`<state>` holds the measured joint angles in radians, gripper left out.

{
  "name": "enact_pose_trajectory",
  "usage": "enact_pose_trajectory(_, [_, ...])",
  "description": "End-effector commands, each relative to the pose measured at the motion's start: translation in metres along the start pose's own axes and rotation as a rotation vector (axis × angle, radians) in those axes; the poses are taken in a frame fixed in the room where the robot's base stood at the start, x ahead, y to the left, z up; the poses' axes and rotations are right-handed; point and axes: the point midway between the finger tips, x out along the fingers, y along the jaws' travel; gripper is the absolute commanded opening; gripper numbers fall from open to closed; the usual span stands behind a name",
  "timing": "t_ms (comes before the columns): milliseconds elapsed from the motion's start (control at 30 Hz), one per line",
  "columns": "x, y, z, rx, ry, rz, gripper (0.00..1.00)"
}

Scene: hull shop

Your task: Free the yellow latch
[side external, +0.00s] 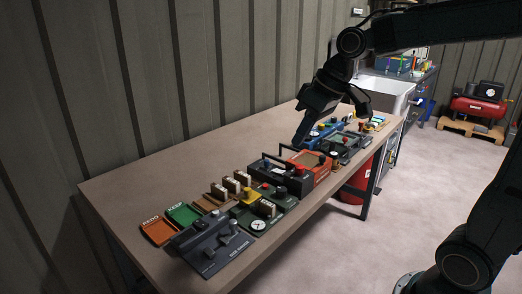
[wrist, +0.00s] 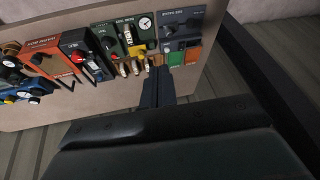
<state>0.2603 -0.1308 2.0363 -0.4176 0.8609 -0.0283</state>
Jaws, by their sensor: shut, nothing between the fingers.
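A yellow part (side external: 250,195), which looks like the yellow latch, sits on a dark green panel unit (side external: 257,224) in the middle of the row on the bench. In the wrist view the yellow part (wrist: 137,50) shows at the top of the picture on the green panel. It is too small to tell its position or what holds it. My gripper (side external: 301,136) is shut and empty, above the bench and farther back along the row than the yellow part. In the wrist view my gripper's fingers (wrist: 158,78) are together, apart from the panel.
A grey unit (side external: 208,245) and orange (side external: 159,231) and green (side external: 183,213) trays stand at the near end. Black-handled (side external: 287,180) and red (side external: 312,163) units stand beyond the green panel. Small upright pieces (side external: 243,178) stand behind it. The bench's wall side (side external: 190,165) is clear.

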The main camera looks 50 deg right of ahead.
Motion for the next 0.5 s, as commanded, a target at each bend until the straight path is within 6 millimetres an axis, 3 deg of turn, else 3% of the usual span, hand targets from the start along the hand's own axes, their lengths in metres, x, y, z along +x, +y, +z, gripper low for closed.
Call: enact_pose_trajectory(500, [0.051, 0.058, -0.057, -0.023, -0.021, -0.116, 0.00])
